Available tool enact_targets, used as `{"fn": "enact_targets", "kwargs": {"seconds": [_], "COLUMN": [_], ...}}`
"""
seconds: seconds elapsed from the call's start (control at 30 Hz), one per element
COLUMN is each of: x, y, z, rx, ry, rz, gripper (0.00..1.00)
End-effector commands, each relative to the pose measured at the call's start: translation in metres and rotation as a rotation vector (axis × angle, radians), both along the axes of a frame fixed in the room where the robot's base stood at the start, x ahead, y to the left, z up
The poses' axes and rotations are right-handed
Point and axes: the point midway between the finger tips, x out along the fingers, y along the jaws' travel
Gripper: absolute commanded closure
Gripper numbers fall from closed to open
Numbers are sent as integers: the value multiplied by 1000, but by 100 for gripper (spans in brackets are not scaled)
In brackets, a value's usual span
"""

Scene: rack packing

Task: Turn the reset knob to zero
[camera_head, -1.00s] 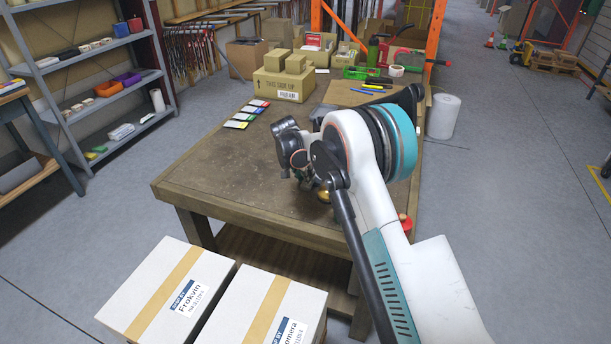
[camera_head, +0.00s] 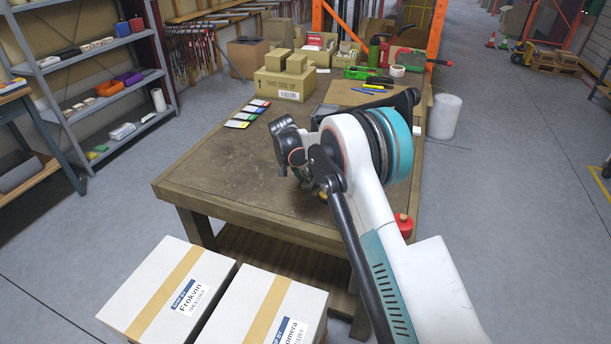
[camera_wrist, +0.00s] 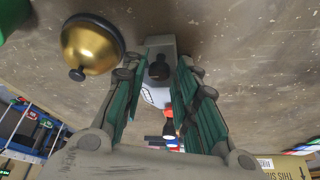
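In the wrist view, a small grey device (camera_wrist: 154,97) with a round black knob (camera_wrist: 160,70) sits on the worn tabletop. I take this knob to be the reset knob; no marking or zero on it is readable. My gripper (camera_wrist: 158,71) is open, its two green-padded fingers on either side of the knob with a visible gap to each. In the head view my arm hides the device, and only a little of my gripper (camera_head: 305,181) shows below the wrist, low over the table.
A brass bell (camera_wrist: 92,46) stands close beside the left finger in the wrist view. A red object (camera_head: 404,225) is at the table's right edge. Coloured cards (camera_head: 247,113) and cardboard boxes (camera_head: 284,86) lie further back. The table's (camera_head: 225,165) left part is clear.

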Motion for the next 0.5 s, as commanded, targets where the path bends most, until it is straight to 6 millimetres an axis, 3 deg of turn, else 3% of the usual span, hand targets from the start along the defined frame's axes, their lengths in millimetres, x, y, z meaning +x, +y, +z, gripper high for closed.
{"fn": "enact_targets", "kwargs": {"seconds": [0.27, 0.5], "x": [-3, -15], "y": [2, 15], "z": [9, 49], "rx": [-1, -1], "ry": [1, 1], "rz": [1, 2], "gripper": [72, 72]}}
